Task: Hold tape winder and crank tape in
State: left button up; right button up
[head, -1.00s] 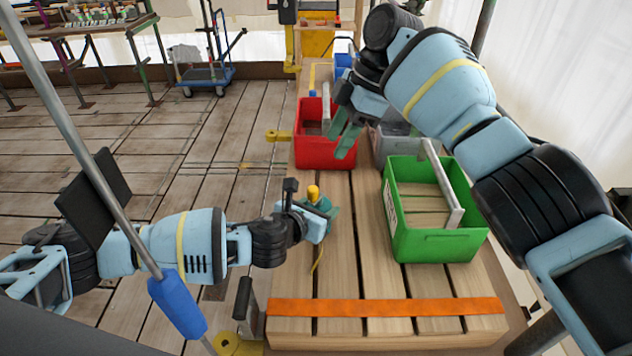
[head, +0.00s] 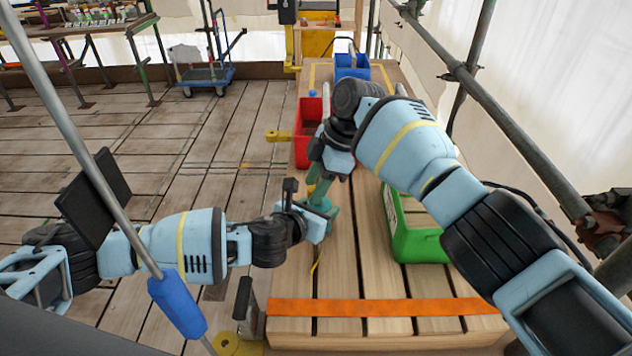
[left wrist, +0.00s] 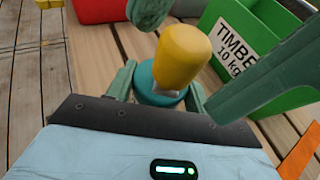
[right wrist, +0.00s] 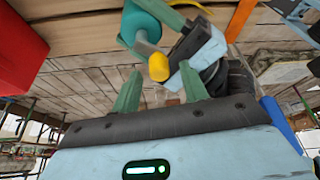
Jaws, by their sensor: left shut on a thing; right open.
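The tape winder is a small teal drum with a yellow crank knob. In the left wrist view the drum (left wrist: 160,92) sits between the fingers of my left gripper (left wrist: 160,88), which is shut on it; the yellow knob (left wrist: 183,55) points up. In the right wrist view the knob (right wrist: 158,67) lies between and just beyond the tips of my open right gripper (right wrist: 161,78), apart from both fingers. The drum (right wrist: 140,22) is behind it.
A green timber crate (head: 421,246) stands just right of the grippers. A red crate (head: 306,150) and a blue crate (head: 352,66) are farther back. An orange strip (head: 385,308) crosses the front of the planks. Metal poles stand left and right.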

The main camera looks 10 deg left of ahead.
grip_shut()
dwell(0.4)
jog(key=m+t, duration=0.1)
jog(key=m, duration=0.2)
jog(key=a+m+t, duration=0.1)
jog(key=m, duration=0.1)
jog(key=shift+w+m, duration=0.15)
jog(key=shift+m, duration=0.25)
jog(key=m+t, duration=0.1)
jog(key=m, duration=0.1)
jog(key=m+t, duration=0.1)
jog(key=m, duration=0.2)
jog(key=shift+w+a, duration=0.2)
jog(key=shift+w, duration=0.2)
grip_release()
